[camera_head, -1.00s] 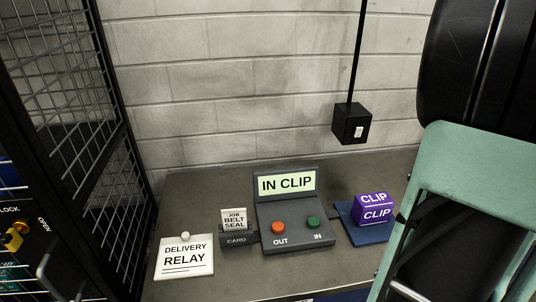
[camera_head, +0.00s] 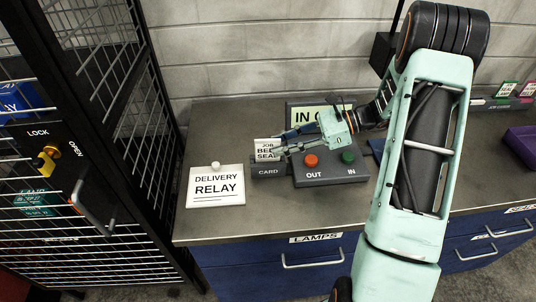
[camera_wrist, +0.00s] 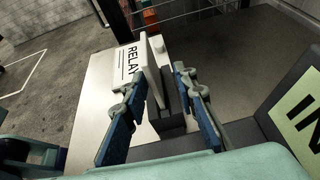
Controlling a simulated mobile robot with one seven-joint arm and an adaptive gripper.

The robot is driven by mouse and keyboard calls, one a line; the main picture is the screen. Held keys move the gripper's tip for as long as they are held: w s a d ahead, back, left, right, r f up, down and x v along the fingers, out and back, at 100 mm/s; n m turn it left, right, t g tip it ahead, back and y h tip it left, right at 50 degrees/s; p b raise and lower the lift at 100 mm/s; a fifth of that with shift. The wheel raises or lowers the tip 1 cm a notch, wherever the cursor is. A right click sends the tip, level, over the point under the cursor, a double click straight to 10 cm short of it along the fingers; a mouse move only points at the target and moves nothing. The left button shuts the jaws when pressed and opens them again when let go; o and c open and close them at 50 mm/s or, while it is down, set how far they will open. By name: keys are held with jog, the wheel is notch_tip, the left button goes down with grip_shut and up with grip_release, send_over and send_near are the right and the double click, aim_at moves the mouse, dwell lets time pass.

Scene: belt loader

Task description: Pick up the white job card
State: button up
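The white job card (camera_head: 265,147), lettered JOB BELT SEAL, stands upright in the dark holder marked CARD (camera_head: 268,171) on the grey counter. My gripper (camera_head: 282,143) is at the card's right side, its fingers pointing left and partly covering the card. In the wrist view, the card (camera_wrist: 151,72) shows nearly edge-on between the two spread fingers of my gripper (camera_wrist: 160,76). A gap shows on the right finger's side; contact on the left side cannot be told. The gripper is open.
A white DELIVERY RELAY plate (camera_head: 216,188) with a knob lies left of the holder. The console with orange (camera_head: 310,160) and green buttons stands to the right, its IN CLIP sign (camera_head: 302,117) partly hidden by my arm. A mesh cage (camera_head: 95,60) borders the left.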

aim_at(267, 149)
jog(key=x, duration=0.4)
jog(key=shift+s+a+f+p, duration=0.1)
jog(key=shift+a+f+p, duration=0.1)
jog(key=shift+a+p, duration=0.15)
jog(key=x, duration=0.3)
jog(key=p+x, duration=0.1)
jog(key=x, duration=0.1)
jog(key=shift+s+a, duration=0.15)
jog(key=shift+s, duration=0.25)
grip_shut()
